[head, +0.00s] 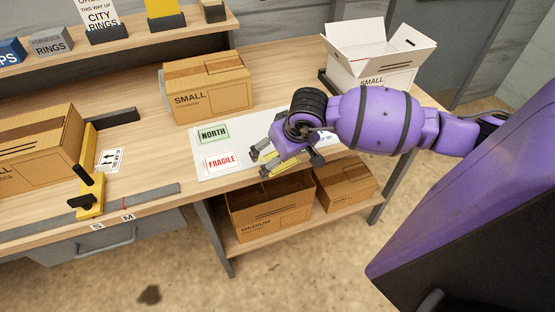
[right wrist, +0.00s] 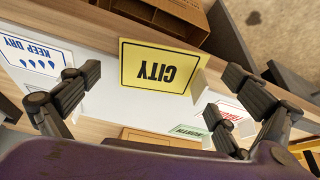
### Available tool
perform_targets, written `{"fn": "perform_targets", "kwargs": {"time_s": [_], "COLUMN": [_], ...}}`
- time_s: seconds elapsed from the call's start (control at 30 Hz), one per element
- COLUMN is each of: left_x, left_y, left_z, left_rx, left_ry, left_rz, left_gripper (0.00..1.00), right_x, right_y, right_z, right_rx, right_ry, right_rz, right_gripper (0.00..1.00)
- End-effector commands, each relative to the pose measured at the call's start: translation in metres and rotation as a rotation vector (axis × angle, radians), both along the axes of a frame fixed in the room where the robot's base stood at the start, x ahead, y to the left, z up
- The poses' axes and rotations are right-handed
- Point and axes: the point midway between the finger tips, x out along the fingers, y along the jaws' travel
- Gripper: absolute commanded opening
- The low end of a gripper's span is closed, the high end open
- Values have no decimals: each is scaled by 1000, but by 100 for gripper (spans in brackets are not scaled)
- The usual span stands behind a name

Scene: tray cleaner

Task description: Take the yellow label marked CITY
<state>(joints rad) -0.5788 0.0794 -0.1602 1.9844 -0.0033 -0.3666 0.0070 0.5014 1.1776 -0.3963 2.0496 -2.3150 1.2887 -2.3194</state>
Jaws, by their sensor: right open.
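The yellow CITY label (right wrist: 157,66) shows in the right wrist view, upside down, at the near edge of a white board (right wrist: 100,62). My right gripper (right wrist: 163,85) is open, with its fingers to either side of the label and nothing seen between them in its grip. In the head view the right gripper (head: 286,160) hangs over the front of the white board (head: 242,174), and only slivers of yellow (head: 287,166) show among its fingers. I cannot tell the gap to the label. My left gripper is not in view.
Beside it lie a green NORTH label (head: 213,134), a red FRAGILE label (head: 221,160) and a blue KEEP DRY label (right wrist: 38,53). A SMALL carton (head: 208,88) stands behind the board. An open white box (head: 372,65) stands at the back right. A MEDIUM carton (head: 270,213) sits on the lower shelf.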

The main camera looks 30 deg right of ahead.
Motion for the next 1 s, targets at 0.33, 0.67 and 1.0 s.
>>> {"fn": "perform_targets", "kwargs": {"time_s": [0.33,0.67,1.0], "left_x": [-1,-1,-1], "left_y": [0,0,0], "left_z": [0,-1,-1], "left_rx": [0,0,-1], "left_ry": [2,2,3], "left_rz": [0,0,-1], "left_gripper": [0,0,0], "right_x": [1,1,2], "right_y": [0,0,0], "right_z": [-4,-4,0], "right_rx": [0,0,0], "right_ry": [0,0,0], "right_rz": [1,0,0], "right_gripper": [92,68,68]}}
